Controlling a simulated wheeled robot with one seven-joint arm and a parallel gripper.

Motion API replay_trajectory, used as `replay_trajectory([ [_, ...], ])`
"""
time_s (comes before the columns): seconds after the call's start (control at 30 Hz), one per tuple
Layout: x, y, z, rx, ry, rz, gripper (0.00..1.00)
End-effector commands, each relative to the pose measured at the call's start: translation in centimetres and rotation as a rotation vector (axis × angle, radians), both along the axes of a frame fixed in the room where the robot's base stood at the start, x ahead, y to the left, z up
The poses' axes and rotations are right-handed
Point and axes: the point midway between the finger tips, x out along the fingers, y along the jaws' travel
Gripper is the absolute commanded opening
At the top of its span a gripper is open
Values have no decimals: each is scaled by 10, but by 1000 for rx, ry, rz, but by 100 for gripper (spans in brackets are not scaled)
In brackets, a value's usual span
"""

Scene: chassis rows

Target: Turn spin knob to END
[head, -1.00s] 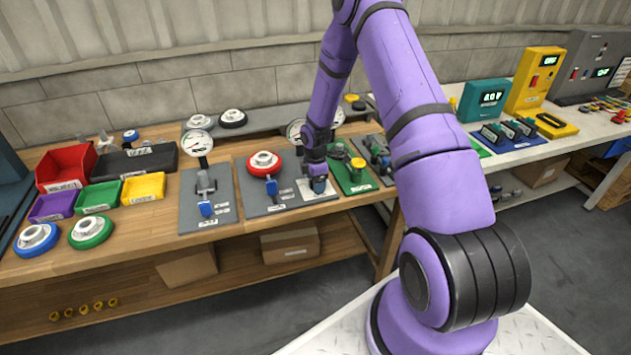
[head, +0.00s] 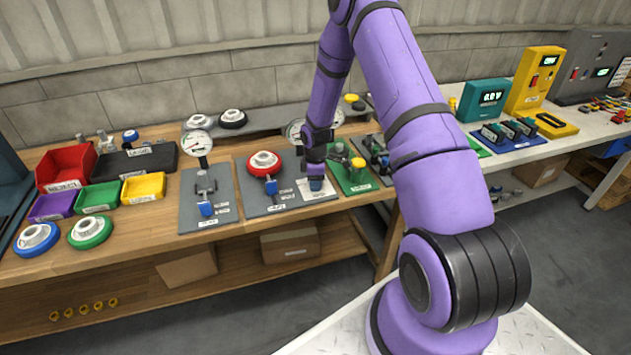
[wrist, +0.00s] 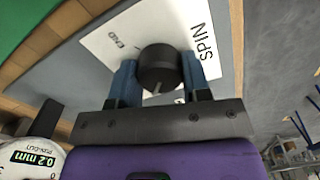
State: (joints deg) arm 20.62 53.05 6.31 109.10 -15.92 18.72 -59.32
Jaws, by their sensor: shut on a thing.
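The spin knob (wrist: 160,66) is a round dark knob on a white label plate (wrist: 112,50) in the wrist view. The plate reads SPIN at the right and END at the upper left. A pale pointer line on the knob's side faces the bottom of the picture, away from END. My gripper (wrist: 160,72) is shut on the knob, with one blue finger on each side. In the head view my gripper (head: 316,184) reaches down onto the plate (head: 330,188), and the knob is hidden behind it.
A dial gauge reading 0.2 mm (wrist: 38,158) stands close by at the lower left of the wrist view. A red handwheel (head: 264,163) is left of my gripper, and a green board with a yellow-topped part (head: 358,163) is to the right.

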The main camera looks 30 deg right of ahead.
Motion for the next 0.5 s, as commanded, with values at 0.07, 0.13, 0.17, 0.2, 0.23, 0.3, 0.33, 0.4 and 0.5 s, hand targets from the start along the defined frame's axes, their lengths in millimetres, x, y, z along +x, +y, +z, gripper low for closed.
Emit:
replay_trajectory([
  [0.07,0,0,0,-1,-1,-71,20],
  [0.13,0,0,0,-1,-1,-137,20],
  [0.17,0,0,0,0,-1,-166,20],
  [0.2,1,1,0,0,-1,-203,20],
  [0.23,1,1,0,-1,-1,-232,20],
  [0.3,1,1,0,-1,-1,-299,20],
  [0.33,1,0,0,-1,-1,-327,20],
  [0.4,1,0,0,0,-1,-395,20],
  [0.5,1,1,0,0,-1,-490,20],
])
